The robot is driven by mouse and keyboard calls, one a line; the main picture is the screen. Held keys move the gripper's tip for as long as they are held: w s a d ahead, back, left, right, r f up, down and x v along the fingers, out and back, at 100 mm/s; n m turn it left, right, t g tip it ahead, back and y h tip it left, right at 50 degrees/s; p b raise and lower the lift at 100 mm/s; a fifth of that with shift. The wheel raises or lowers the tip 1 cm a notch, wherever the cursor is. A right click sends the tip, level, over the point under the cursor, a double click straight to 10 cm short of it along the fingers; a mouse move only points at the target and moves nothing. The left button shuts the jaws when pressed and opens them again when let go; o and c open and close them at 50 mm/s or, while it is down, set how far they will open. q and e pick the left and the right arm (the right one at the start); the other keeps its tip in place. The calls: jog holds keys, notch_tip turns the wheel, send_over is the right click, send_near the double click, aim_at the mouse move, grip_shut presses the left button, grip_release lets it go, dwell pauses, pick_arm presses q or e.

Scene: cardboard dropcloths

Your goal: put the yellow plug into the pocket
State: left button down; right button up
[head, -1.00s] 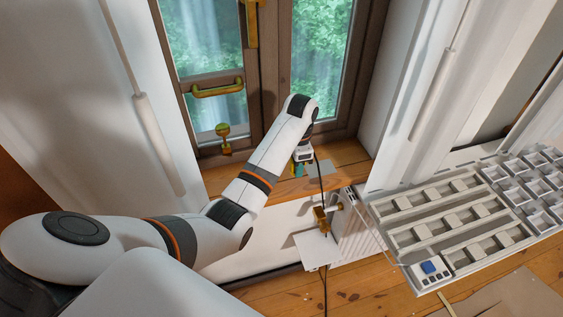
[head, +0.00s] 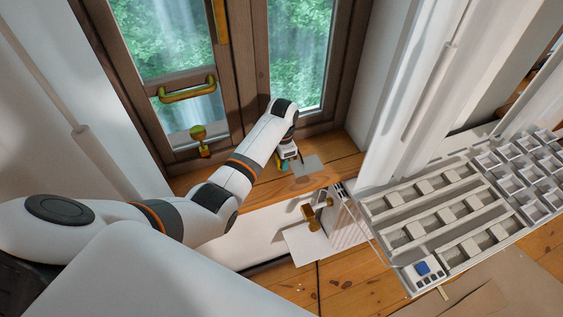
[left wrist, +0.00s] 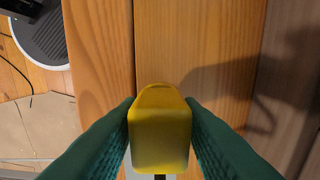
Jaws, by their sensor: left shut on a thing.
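The yellow plug (left wrist: 160,130) is held between the dark green fingers of my left gripper in the left wrist view. Its rounded end faces the camera and a dark stem shows below it. In the head view my left gripper (head: 284,165) is low over the wooden window sill, beside a flat grey plate (head: 309,167). The plug's far end is hidden, and I cannot tell whether it touches the sill. I cannot single out the pocket for certain in either view. My right gripper is in neither view.
The window frame with a brass handle (head: 187,90) stands behind the sill (head: 335,170). A brass-coloured fitting (head: 311,222) and a white plate (head: 305,243) are below the sill. A pale rack with many compartments (head: 430,215) is at the right, with a blue-buttoned box (head: 423,269).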

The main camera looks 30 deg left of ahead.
pick_arm(q)
jog(key=shift+f, duration=1.15)
jog(key=c, duration=1)
grip_release()
jog(key=shift+r, duration=0.1)
